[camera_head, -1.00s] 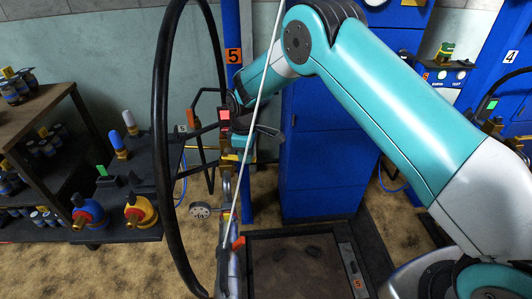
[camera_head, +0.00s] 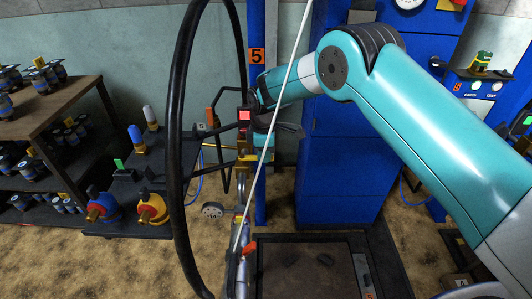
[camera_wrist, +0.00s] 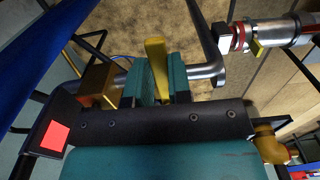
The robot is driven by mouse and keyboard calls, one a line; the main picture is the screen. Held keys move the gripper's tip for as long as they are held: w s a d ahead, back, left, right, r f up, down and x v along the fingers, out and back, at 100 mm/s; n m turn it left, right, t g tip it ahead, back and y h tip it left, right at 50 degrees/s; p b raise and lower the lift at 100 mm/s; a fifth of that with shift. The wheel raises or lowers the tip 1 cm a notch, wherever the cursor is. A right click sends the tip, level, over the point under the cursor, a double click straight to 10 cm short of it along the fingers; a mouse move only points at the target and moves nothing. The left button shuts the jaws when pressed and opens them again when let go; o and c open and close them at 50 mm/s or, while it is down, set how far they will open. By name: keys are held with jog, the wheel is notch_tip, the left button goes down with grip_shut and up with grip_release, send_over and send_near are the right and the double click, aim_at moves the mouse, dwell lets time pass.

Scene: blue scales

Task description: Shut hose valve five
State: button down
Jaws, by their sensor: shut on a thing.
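My gripper (camera_wrist: 158,78) is shut on a yellow lever (camera_wrist: 156,58), with one teal finger on each side of it in the wrist view. A metal pipe runs behind the fingers, with a brass-coloured block (camera_wrist: 97,84) to their left. In the head view my gripper is at the valve fittings beside the blue post, under the orange number 5 plate (camera_head: 257,56). Yellow parts (camera_head: 248,158) show there, but the fingertips are hard to make out.
A black hose (camera_head: 180,130) loops down in front, and a thin white rod (camera_head: 272,130) crosses the view. A shelf of fittings (camera_head: 60,95) stands left. A blue cabinet (camera_head: 345,165) stands behind my arm. A framed floor panel (camera_head: 300,280) lies below.

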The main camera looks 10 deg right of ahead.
jog(key=c, duration=1)
grip_release()
jog(key=shift+a, duration=0.1)
jog(key=shift+c, duration=0.2)
notch_tip(320, 180, up, 18)
jog(key=shift+f, duration=0.25)
